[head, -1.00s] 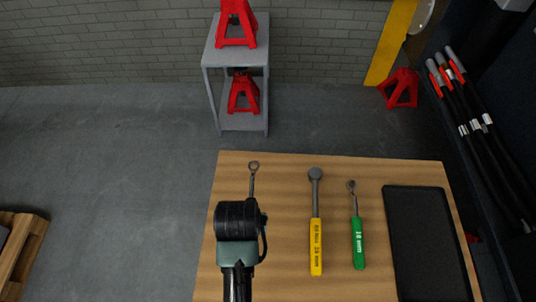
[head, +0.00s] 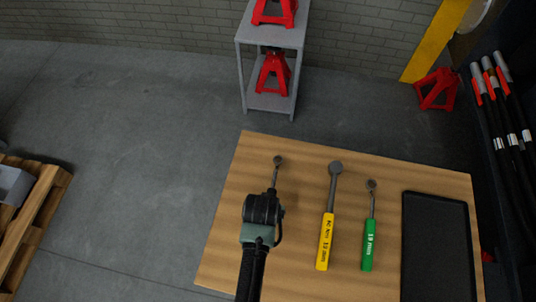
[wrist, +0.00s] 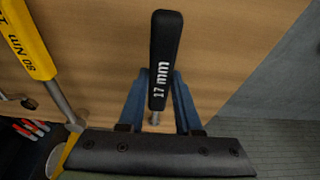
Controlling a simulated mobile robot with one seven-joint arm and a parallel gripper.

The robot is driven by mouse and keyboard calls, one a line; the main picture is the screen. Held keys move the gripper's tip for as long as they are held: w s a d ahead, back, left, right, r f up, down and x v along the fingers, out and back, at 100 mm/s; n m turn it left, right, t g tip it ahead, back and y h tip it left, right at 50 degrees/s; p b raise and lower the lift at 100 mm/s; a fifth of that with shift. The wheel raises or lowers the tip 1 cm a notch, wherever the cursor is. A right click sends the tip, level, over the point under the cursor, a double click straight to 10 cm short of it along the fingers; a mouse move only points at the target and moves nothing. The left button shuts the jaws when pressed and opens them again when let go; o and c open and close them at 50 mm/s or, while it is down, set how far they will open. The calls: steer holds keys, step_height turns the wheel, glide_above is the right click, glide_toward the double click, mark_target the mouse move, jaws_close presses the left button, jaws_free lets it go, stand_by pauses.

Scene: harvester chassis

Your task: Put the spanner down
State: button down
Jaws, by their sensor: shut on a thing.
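The spanner (head: 275,177) shows its ring end and thin metal shaft beyond my gripper (head: 263,210) in the head view, over the left part of the wooden table (head: 225,240). In the wrist view its black handle (wrist: 164,60), marked 17 mm, lies between the blue fingers of my gripper (wrist: 158,100), which is shut on it. My wrist hides the handle in the head view. I cannot tell whether the spanner touches the tabletop.
A yellow-handled tool (head: 327,235) and a green-handled one (head: 369,240) lie to the right on the table. A black tray (head: 440,205) is at the right end. A grey shelf (head: 270,100) with red jack stands is behind. Bare wood lies left of the gripper.

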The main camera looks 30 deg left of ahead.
steer(key=shift+f, duration=0.2)
steer(key=c, duration=0.6)
jaws_free()
steer(key=a+v, duration=0.1)
steer(key=v, duration=1.1)
steer(key=shift+d+r+p, duration=0.25)
steer(key=shift+d+p, duration=0.2)
